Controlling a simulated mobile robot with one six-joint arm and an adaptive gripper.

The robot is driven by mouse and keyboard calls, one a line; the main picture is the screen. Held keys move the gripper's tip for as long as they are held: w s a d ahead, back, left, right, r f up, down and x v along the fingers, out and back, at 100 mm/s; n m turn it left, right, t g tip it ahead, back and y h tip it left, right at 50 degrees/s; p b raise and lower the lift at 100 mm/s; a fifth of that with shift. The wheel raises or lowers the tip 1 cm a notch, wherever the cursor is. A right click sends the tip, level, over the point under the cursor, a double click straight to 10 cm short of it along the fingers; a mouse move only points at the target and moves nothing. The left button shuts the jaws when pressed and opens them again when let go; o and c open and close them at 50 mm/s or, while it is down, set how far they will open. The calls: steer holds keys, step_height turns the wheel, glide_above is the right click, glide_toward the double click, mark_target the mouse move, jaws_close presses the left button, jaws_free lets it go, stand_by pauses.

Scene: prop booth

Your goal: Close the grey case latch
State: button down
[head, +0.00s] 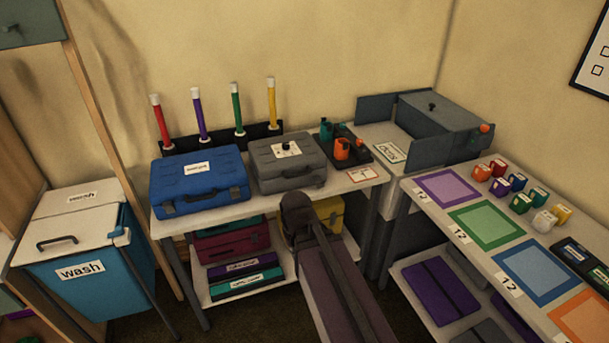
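The grey case (265,163) sits on the back table in the head view, right of a blue case (175,186). Its lid looks down. A white label with a small dark knob (286,146) is on top, and a dark handle (297,171) shows at the front. The latch is too small to tell whether it is open or shut. My arm rises from the bottom edge, and its dark rounded part ends just below the grey case's front. My gripper's fingers do not show.
Four coloured tubes stand behind the cases, the red one (160,122) at left. A dark tray with an orange cup (342,149) is right of the grey case. A blue wash bin (75,262) stands at left. Coloured mats, such as the green one (486,226), lie on the right table.

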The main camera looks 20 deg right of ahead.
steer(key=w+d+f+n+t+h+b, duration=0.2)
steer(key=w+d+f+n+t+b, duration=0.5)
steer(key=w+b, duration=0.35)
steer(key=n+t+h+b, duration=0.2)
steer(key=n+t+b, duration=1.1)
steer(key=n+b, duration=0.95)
glide_toward(322, 194)
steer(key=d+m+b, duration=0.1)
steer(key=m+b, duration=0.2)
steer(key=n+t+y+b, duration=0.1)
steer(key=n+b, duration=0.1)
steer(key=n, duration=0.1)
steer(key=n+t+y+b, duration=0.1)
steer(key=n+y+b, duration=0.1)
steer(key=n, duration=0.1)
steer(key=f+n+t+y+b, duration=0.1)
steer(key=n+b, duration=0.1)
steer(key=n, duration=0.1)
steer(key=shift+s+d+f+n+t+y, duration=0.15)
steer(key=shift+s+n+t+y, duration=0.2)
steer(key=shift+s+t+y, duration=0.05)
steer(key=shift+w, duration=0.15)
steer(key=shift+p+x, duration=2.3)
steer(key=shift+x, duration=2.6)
